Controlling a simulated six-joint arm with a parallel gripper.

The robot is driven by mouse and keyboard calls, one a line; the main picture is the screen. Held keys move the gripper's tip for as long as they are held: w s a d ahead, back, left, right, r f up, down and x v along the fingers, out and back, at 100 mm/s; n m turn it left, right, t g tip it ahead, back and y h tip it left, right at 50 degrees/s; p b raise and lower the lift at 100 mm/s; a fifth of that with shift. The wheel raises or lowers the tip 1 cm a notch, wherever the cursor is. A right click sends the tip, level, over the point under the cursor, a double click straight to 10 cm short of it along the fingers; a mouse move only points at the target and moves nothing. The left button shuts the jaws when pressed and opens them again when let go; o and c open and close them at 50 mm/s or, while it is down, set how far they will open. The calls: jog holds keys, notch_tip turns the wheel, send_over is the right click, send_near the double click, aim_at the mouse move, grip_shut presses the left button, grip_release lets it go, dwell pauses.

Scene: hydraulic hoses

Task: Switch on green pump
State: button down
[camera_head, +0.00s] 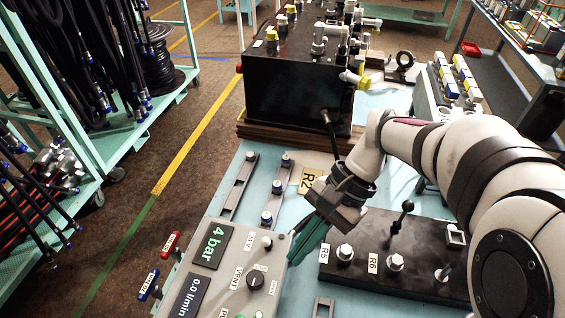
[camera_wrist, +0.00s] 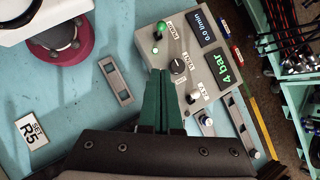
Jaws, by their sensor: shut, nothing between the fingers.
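The control box (camera_wrist: 190,50) is grey with two dark displays reading 4 bar and 0.0 l/min. In the wrist view, a small toggle with a green tip (camera_wrist: 161,27) stands near its far end; its label is too small to read surely. A black knob (camera_wrist: 178,66) and a white-tipped toggle (camera_wrist: 193,97) sit nearer. My gripper (camera_wrist: 160,73) has green fingers, shut and empty, at the box's edge beside the knob. In the head view, my gripper (camera_head: 292,260) is at the right side of the box (camera_head: 245,262); the green toggle is not clearly visible there.
A black valve block (camera_head: 395,255) with fittings and a lever lies right of my gripper. A large black tank (camera_head: 292,95) stands behind on a wooden base. Hose racks (camera_head: 100,150) stand at the left. In the wrist view, a slotted metal bracket (camera_wrist: 116,81) lies beside the box.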

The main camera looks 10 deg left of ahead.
jog(key=x, duration=1)
jog(key=shift+s+a+f, duration=0.15)
jog(key=shift+s+a, duration=0.2)
jog(key=shift+s, duration=0.2)
jog(key=shift+s+a+f, duration=0.15)
jog(key=shift+s+a, duration=0.2)
jog(key=shift+s, duration=0.15)
jog(key=shift+s+a+f, duration=0.1)
jog(key=shift+s+a, duration=0.25)
jog(key=shift+s, duration=0.2)
jog(key=shift+s+r, duration=0.1)
jog(key=shift+s, duration=0.7)
jog(key=shift+s+r, duration=0.15)
jog(key=shift+s, duration=0.65)
jog(key=shift+w, duration=0.1)
